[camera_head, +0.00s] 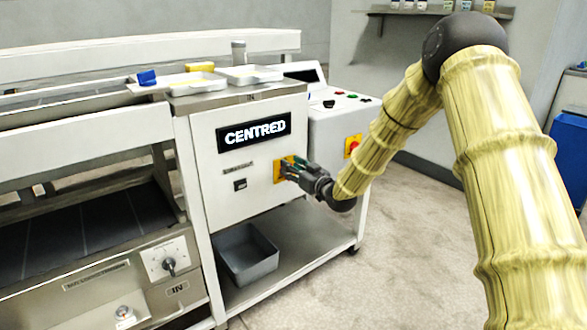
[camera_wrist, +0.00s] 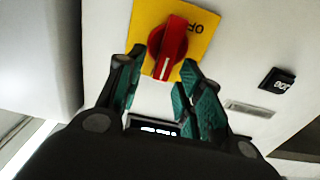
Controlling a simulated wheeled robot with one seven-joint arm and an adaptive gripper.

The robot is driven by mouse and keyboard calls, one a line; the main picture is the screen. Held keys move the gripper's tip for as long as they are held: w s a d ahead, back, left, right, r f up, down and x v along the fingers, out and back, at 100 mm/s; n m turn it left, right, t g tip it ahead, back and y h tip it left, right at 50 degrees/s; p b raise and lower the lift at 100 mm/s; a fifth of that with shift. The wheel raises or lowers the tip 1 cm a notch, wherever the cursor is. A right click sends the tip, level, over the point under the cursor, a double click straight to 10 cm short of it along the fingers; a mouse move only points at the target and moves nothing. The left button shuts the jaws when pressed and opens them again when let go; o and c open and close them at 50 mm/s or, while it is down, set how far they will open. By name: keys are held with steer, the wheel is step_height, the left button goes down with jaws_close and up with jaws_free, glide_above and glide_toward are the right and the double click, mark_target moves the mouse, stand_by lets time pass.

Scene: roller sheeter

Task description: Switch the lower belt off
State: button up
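A red rotary knob (camera_wrist: 167,46) sits on a yellow plate (camera_wrist: 208,22) on the front of a white cabinet. The wrist picture is upside down, with the letters "OF" showing at the plate's upper right and the knob's white mark pointing down in that picture. My gripper (camera_wrist: 162,66) is open, its teal fingers on either side of the knob's lower end. Whether a fingertip touches the knob I cannot tell. In the head view my gripper (camera_head: 291,169) reaches the yellow plate (camera_head: 278,172) from the right and hides most of the knob.
A "CENTRED" display (camera_head: 254,132) is above the plate, and a small black counter (camera_head: 240,185) is left of it. A grey bin (camera_head: 246,254) stands on the shelf below. Another red-and-yellow switch (camera_head: 352,146) is on the side at right. Open floor lies right of the machine.

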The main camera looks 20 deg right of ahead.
jaws_close()
steer(key=shift+n, duration=0.3)
steer(key=n, duration=0.4)
steer(key=a+f+n, duration=0.1)
steer(key=n, duration=0.3)
steer(key=s+a+n, duration=0.1)
steer(key=n, duration=0.2)
steer(key=shift+a+f+n, duration=0.15)
steer(key=shift+f+n, duration=0.2)
steer(key=shift+n, duration=0.05)
steer(key=n, duration=0.2)
steer(key=f+n+b, duration=0.1)
steer(key=shift+a+n, duration=0.15)
steer(key=shift+n, duration=0.25)
steer(key=shift+n+b, duration=0.45)
steer(key=shift+n, duration=0.35)
steer(key=shift+f, duration=0.1)
